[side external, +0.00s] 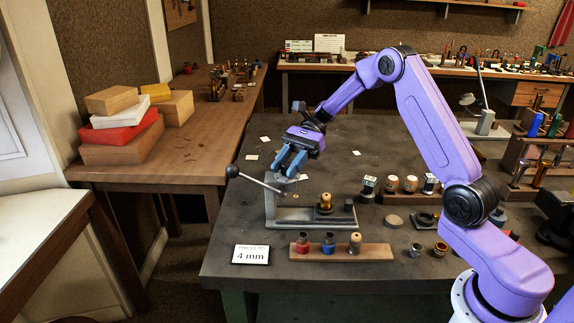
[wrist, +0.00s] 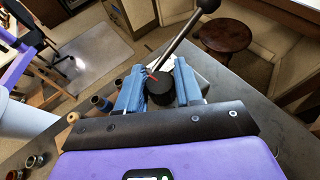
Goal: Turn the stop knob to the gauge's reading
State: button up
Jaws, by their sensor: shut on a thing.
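A dark round knob (wrist: 160,92) with a thin red pointer at its edge lies between my fingers in the wrist view. My gripper (wrist: 159,80) is shut on it, one blue finger on each side. In the side view my gripper (side external: 288,174) points down at the left end of a grey bench press (side external: 290,222), where its fingers hide the knob. A lever with a black ball end (side external: 232,171) sticks out to the left. A white card (side external: 251,254) in front reads "4 mm" under smaller words. No dial gauge face or scale is readable.
A brass part (side external: 325,203) stands on the press base. A wooden rack (side external: 372,252) with red, blue and pale-topped jars lies in front. Several small parts (side external: 392,183) stand to the right. The lever (wrist: 183,35) rises close beyond my fingers in the wrist view.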

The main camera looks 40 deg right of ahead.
aim_at(289, 164)
jog(key=n+g+h, duration=0.1)
jog(key=n+g, duration=0.1)
jog(key=n+g+h, duration=0.2)
jog(key=n+g, duration=0.1)
jog(key=shift+g, duration=0.3)
jog(key=shift+d+n, duration=0.1)
jog(key=shift+n, duration=0.3)
jog(key=o, duration=1)
jog(key=shift+c, duration=0.2)
jog(key=r, duration=0.4)
jog(key=shift+s, duration=0.25)
jog(key=s+d+r, duration=0.1)
jog(key=s+r, duration=0.8)
jog(key=s, duration=0.4)
jog(key=shift+s+d, duration=0.15)
jog(key=shift+s, duration=0.05)
